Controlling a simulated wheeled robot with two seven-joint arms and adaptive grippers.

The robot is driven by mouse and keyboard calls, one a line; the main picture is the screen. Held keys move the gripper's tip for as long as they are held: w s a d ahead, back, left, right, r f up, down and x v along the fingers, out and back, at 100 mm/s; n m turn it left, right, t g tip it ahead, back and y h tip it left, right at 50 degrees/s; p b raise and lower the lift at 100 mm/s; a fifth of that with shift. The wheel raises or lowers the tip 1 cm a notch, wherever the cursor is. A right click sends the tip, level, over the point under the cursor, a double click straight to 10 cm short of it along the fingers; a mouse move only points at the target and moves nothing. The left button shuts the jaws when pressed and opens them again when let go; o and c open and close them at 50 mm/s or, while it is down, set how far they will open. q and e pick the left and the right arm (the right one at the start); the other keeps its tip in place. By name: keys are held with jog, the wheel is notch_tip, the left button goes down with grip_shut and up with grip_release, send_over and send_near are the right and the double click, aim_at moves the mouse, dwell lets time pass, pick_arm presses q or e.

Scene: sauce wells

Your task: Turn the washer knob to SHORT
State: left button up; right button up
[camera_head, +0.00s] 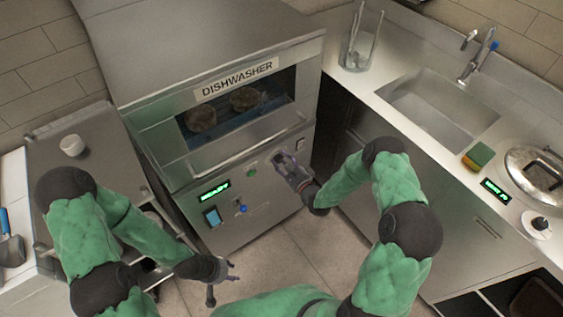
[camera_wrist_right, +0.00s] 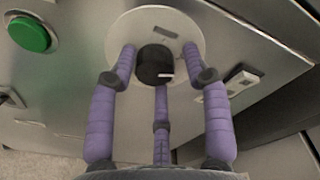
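The washer knob (camera_wrist_right: 155,64) is black with a white pointer mark and sits on a pale round plate (camera_wrist_right: 181,22) on the front of the dishwasher (camera_head: 175,50). In the right wrist view its mark points right. My right gripper (camera_wrist_right: 157,68) has its purple fingers spread around the knob, with visible gaps at the left and right; whether the lower finger touches it I cannot tell. In the head view my right gripper (camera_head: 288,166) covers the knob. The plate's lettering is not readable. My left gripper (camera_head: 225,278) is open and empty, low in front of the dishwasher.
A green button (camera_wrist_right: 32,34) lies left of the knob and a rocker switch (camera_wrist_right: 241,81) to its right. A green display (camera_head: 213,190), a blue switch (camera_head: 212,216) and a blue knob (camera_head: 242,208) are lower on the panel. The sink counter (camera_head: 365,84) stands at the right.

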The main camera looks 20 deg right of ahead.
jog(key=shift+s+a, duration=0.1)
jog(key=shift+s, duration=0.15)
jog(key=v, duration=1.1)
jog(key=shift+s+d, duration=0.25)
jog(key=shift+s, duration=0.05)
